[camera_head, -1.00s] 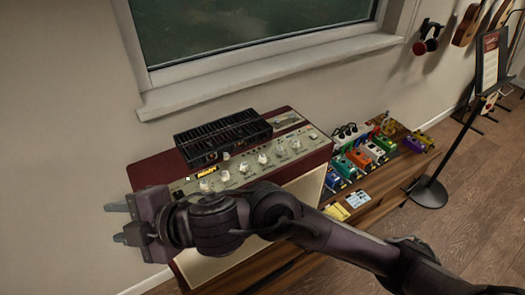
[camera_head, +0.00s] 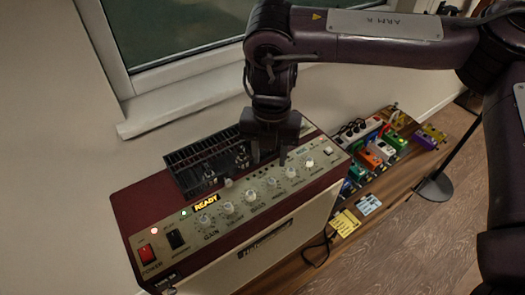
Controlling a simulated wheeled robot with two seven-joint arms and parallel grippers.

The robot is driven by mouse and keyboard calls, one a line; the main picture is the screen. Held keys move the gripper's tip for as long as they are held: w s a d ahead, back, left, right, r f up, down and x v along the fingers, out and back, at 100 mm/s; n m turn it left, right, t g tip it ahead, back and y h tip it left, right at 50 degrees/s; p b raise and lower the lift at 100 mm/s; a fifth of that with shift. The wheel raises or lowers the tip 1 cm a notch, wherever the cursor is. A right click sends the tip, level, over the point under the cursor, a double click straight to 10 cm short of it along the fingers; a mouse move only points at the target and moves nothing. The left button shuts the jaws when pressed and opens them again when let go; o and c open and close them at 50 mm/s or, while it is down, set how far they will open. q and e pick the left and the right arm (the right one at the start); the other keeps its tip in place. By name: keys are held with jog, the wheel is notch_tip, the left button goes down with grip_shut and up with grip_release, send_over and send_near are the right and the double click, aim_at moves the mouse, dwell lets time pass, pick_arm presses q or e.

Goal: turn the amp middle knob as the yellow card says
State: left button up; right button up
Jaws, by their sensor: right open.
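The amp (camera_head: 128,207) is a dark red box with a pale front and a light control panel. A row of several white knobs runs along the panel. Gain is at the left end; a knob (camera_head: 251,196) near the row's middle has a label too small to read surely. The yellow card (camera_head: 345,222) lies on the wooden bench right of the amp; its writing is not legible. My right gripper (camera_head: 269,160) points down over the panel's back edge, open and empty, its fingers just behind the middle knobs. Contact cannot be judged. My left gripper is not in view.
A blue card (camera_head: 369,204) and colored pedals (camera_head: 382,150) stand right on the bench (camera_head: 315,262).

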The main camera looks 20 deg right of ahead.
aim_at(272, 181)
jog(key=shift+d+f, duration=0.2)
jog(key=shift+d, duration=0.05)
jog(key=shift+s+f, duration=0.9)
jog(key=shift+f, duration=0.05)
notch_tip(272, 181, down, 3)
jog(key=shift+w+r, duration=0.15)
jog(key=shift+w+f, duration=0.25)
jog(key=shift+f, duration=0.6)
jog(key=c, duration=0.5)
jog(key=shift+c, duration=1.2)
grip_shut()
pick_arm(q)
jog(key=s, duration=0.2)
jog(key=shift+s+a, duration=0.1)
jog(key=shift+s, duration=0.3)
